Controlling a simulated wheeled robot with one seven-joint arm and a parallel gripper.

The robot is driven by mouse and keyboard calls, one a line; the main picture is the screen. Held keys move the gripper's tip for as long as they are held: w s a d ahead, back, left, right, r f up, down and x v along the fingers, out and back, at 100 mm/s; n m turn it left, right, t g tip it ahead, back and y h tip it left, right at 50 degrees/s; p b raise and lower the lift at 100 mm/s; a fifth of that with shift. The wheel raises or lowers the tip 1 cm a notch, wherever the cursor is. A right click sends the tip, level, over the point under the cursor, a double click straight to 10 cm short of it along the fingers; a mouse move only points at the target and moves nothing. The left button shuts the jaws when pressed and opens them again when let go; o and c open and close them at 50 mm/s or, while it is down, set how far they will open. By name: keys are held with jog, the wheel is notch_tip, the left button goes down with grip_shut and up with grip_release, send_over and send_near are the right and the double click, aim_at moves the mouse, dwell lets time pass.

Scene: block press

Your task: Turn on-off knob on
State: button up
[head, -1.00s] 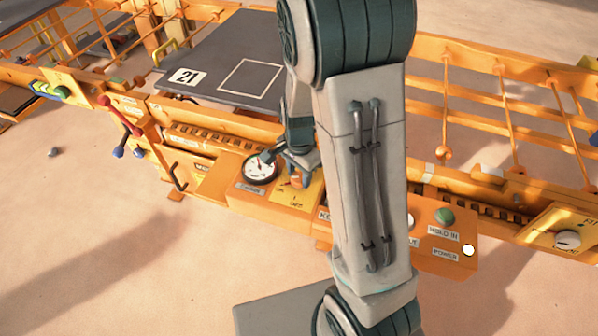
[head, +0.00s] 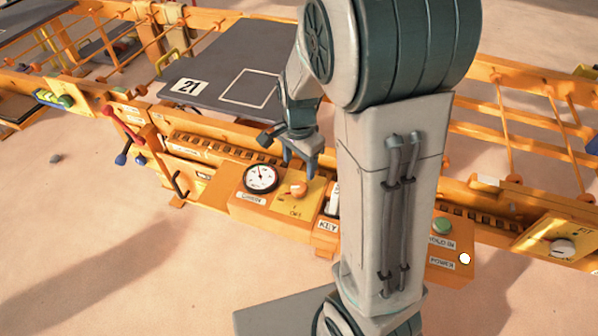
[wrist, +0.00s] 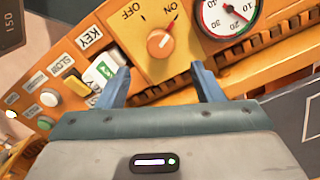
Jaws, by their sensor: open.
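The on-off knob (head: 298,188) is a round orange knob on a yellow panel (wrist: 190,62). In the wrist view the knob (wrist: 160,43) sits between the OFF and ON labels, ahead of my fingertips. A pale mark on its face appears to lean toward the ON side. My gripper (head: 299,163) is open and empty above and behind the knob in the head view. In the wrist view its two blue-grey fingers (wrist: 160,74) are spread apart, clear of the knob.
A round gauge (head: 261,178) is beside the yellow panel. A key block (wrist: 103,72) and several buttons line the orange console on the other side. My arm hides part of the console.

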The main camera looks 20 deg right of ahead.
notch_tip(320, 180, up, 5)
jog(key=shift+r+p, duration=0.1)
jog(key=shift+p, duration=0.25)
dwell(0.3)
